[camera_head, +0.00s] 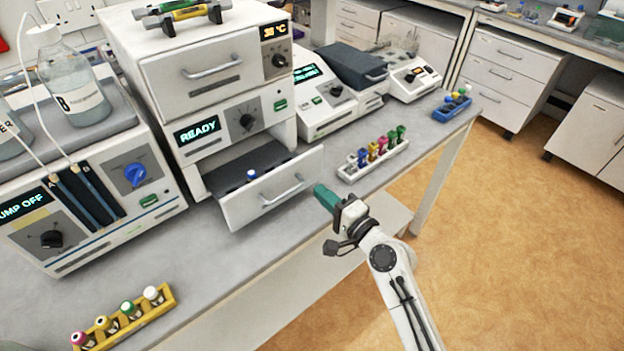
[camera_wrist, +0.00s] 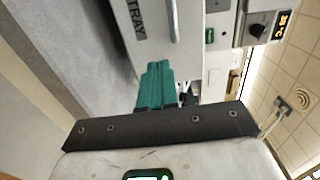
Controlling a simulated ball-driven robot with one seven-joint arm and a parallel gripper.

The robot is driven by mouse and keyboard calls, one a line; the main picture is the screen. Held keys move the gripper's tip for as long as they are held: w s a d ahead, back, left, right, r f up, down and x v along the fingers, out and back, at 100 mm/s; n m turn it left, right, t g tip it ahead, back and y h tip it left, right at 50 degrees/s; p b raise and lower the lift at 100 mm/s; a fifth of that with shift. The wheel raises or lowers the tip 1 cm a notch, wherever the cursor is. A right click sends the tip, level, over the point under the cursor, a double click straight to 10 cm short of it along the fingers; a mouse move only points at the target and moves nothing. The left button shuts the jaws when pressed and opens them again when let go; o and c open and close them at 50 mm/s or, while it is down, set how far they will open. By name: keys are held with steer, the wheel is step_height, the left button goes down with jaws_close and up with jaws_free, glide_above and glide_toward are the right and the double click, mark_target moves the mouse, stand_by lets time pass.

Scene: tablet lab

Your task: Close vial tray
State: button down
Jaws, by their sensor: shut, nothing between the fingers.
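The vial tray (camera_head: 275,202) is a white drawer with a bar handle, pulled out below the unit whose display reads READY. A blue-capped vial (camera_head: 251,175) stands inside on its dark floor. In the wrist view a white front panel (camera_wrist: 150,30) with a silver handle (camera_wrist: 173,20) and the label "TRAY" lies beyond the fingers. My gripper (camera_head: 320,191) has green fingers, shut together and empty, just right of the tray front's right end. The fingers (camera_wrist: 158,66) also show in the wrist view. Whether they touch the panel I cannot tell.
A white rack of coloured vials (camera_head: 373,160) stands on the bench right of the tray. A yellow vial rack (camera_head: 125,320) is at the front left. A pump unit (camera_head: 90,190) with bottles stands left. Bare bench (camera_head: 195,245) lies in front of the tray.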

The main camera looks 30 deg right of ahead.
mark_target(280, 156)
steer(key=shift+w+a+p, duration=0.2)
steer(key=shift+w+p, duration=0.05)
steer(key=shift+w, duration=0.9)
steer(key=shift+w+a+p, duration=0.2)
steer(key=shift+w, duration=0.9)
steer(key=w+b, duration=0.1)
steer(key=w, duration=0.3)
steer(key=w+a+b, duration=0.1)
steer(key=w, duration=0.3)
steer(key=w+a+b, duration=0.1)
steer(key=w, duration=0.4)
steer(key=shift+f+b, duration=0.15)
steer(key=shift+b, duration=0.25)
steer(key=shift+w+r, duration=0.25)
steer(key=shift+r, duration=0.15)
